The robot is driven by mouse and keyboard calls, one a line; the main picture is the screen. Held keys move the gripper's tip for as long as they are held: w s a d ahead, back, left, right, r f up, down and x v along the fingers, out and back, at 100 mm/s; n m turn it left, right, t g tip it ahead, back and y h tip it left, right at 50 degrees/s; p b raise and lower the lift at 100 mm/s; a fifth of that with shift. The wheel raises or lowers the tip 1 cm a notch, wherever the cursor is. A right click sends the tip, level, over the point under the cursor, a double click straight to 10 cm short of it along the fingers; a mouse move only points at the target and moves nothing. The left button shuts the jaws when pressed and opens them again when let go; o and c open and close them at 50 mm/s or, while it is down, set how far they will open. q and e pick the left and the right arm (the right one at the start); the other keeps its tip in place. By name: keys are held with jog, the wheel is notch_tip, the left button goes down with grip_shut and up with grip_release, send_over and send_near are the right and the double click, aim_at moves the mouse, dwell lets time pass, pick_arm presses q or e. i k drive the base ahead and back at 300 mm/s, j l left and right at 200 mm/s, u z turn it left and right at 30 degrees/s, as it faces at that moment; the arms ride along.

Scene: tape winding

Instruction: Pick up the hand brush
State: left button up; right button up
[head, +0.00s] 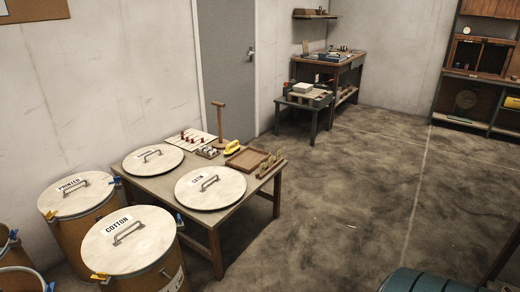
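No thing in the head view can be made out for certain as the hand brush. A small yellow object (232,147) lies on the low wooden table (228,220), between a brown tray and some small spools; it is too small to tell whether it is the brush. Neither of my grippers is in view.
Round lids, one marked SATIN (225,193), a peg board (186,137), a wooden post (220,122) and a brown tray (238,163) are on the table. Lidded drums, including COTTON (145,252), crowd its left. A workbench (342,66) stands behind. Floor (340,200) right is open.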

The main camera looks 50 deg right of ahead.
aim_at(229, 151)
jog(key=z, duration=1.3)
